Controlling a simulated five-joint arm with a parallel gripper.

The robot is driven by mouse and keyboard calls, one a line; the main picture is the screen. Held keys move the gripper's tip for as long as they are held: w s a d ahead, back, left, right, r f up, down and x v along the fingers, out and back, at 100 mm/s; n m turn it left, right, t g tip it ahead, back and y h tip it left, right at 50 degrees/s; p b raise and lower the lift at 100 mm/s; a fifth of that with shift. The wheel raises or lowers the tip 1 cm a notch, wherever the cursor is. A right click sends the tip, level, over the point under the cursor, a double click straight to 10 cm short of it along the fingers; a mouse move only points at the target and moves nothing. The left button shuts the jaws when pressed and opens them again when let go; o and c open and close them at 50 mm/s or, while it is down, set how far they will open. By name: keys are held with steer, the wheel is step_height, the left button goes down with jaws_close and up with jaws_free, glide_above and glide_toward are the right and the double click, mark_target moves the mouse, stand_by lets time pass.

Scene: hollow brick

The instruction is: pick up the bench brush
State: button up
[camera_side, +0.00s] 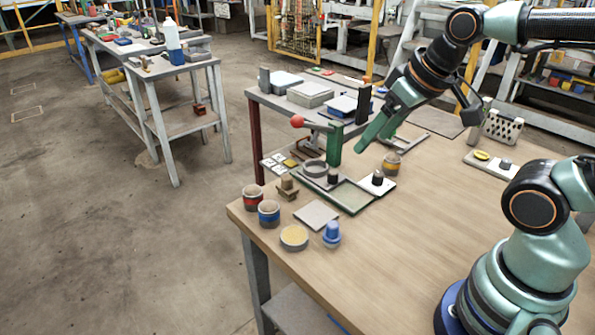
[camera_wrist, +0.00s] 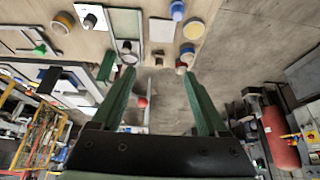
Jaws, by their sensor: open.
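No bench brush can be told for certain. A small brown block with an upright knob (camera_side: 288,187) stands near the table's far left edge, between the banded jars and the green lever press; I cannot tell whether it is a brush. My gripper (camera_side: 372,134) is above the table's far side, just right of the press, pointing down and left. In the wrist view my gripper (camera_wrist: 159,75) shows two green fingers spread apart with nothing between them. The small brown block (camera_wrist: 158,58) appears beyond the fingertips, between them in the picture.
The green press (camera_side: 334,145) with its red ball (camera_side: 297,121) stands close to my gripper. A red-banded jar (camera_side: 253,197), a blue-banded jar (camera_side: 268,214), a yellow-topped tin (camera_side: 294,238), a square plate (camera_side: 316,215) and a blue cup (camera_side: 331,233) stand nearby. The table's middle is clear.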

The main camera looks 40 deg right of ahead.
steer(key=m+t, duration=0.1)
steer(key=t, duration=0.1)
glide_toward(290, 181)
steer(key=shift+m+t, duration=0.5)
steer(key=shift+t, duration=0.4)
steer(key=x, duration=0.5)
steer(key=s+f+x, duration=0.1)
steer(key=x, duration=0.2)
steer(key=shift+w+f, duration=0.15)
steer(key=shift+d+x, duration=0.2)
steer(key=shift+x, duration=2.5)
steer(key=shift+w, duration=0.1)
jaws_close()
